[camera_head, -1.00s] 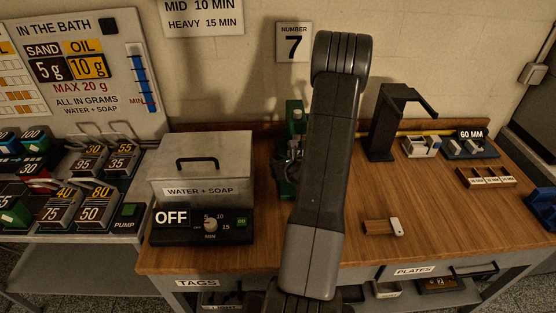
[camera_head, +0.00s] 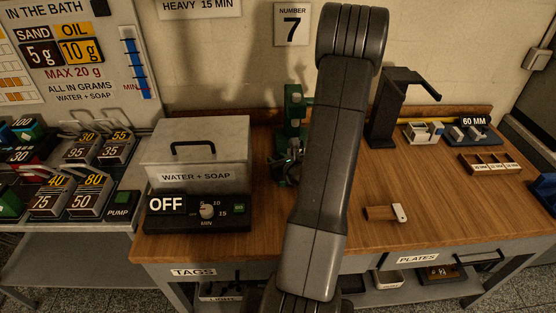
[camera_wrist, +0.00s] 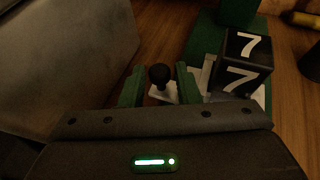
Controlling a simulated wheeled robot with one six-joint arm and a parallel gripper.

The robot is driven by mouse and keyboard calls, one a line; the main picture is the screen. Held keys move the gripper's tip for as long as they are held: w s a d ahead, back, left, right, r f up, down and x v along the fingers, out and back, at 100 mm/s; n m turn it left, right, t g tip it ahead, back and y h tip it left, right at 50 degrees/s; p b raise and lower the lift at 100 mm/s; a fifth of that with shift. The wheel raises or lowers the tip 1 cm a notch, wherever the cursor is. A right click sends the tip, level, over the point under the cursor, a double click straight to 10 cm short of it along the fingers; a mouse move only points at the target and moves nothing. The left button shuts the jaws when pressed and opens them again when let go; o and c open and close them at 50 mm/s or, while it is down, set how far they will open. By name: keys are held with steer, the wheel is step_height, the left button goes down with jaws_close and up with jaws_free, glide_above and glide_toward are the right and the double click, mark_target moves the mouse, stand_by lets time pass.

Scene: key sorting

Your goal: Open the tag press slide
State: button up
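The green tag press (camera_head: 294,104) stands at the back of the wooden bench, partly hidden behind my arm in the head view. In the wrist view its green body (camera_wrist: 238,14) is at the top right, beside a black block marked 7 (camera_wrist: 246,64). A round black knob (camera_wrist: 160,74) on a pale plate, seemingly the slide's handle, shows between the two green fingers of my gripper (camera_wrist: 160,88). The gripper is open, with a visible gap on each side of the knob. Whether the fingers are level with the knob is hard to tell.
A grey WATER + SOAP bath (camera_head: 195,152) stands close left of the press; a large grey surface fills the wrist view's left. A black stand (camera_head: 392,110) is to the right. A wooden-handled piece (camera_head: 383,212) lies on the otherwise clear bench front.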

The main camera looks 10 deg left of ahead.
steer(key=v, duration=1.4)
steer(key=shift+b, duration=0.35)
steer(key=shift+w, duration=0.15)
steer(key=x, duration=1.4)
steer(key=shift+p, duration=0.35)
steer(key=shift+w, duration=0.15)
